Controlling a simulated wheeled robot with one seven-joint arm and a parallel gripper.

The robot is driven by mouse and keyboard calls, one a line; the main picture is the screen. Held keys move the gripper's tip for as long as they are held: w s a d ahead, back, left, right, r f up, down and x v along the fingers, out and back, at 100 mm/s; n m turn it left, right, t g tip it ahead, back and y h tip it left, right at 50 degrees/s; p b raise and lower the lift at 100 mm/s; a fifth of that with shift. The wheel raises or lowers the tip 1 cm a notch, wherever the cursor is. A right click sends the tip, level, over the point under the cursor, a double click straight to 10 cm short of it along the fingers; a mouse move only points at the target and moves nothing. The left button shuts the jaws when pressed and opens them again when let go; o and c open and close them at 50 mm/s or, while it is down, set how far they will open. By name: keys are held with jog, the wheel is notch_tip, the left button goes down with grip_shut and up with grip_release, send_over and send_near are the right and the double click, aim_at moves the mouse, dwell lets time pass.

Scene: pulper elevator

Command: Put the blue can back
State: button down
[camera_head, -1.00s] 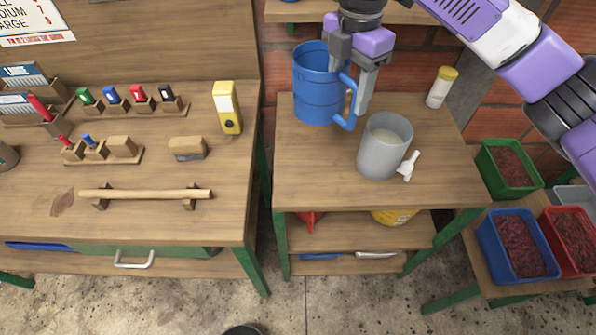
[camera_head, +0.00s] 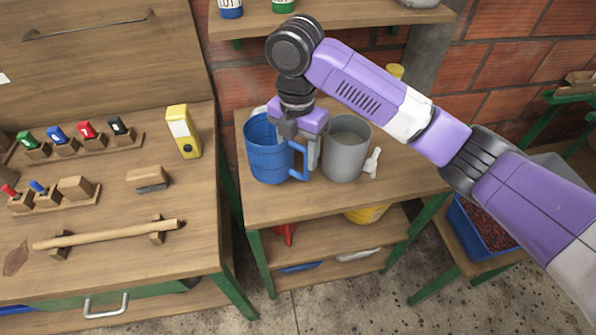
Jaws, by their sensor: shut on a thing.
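The blue can (camera_head: 268,155) is a round, open-topped can with a handle (camera_head: 300,163) on its right side. It is upright at the left of the wooden bench (camera_head: 270,207); I cannot tell whether its base touches the top. My gripper (camera_head: 301,150) points down at the can's right side and is shut on the can at its handle. The exact contact is partly hidden by the fingers.
A grey pot (camera_head: 343,157) with a white tap (camera_head: 372,163) stands close to the right of my gripper. A shelf (camera_head: 340,20) with small tins is above. A yellow device (camera_head: 183,132) is on the left bench. The bench front is clear.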

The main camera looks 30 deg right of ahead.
aim_at(299, 173)
jog(key=shift+f, duration=3.3)
jog(key=c, duration=0.5)
grip_release()
jog(key=shift+f, duration=0.15)
notch_tip(299, 173, up, 12)
jog(key=shift+w+r, duration=0.15)
jog(key=shift+r, duration=0.05)
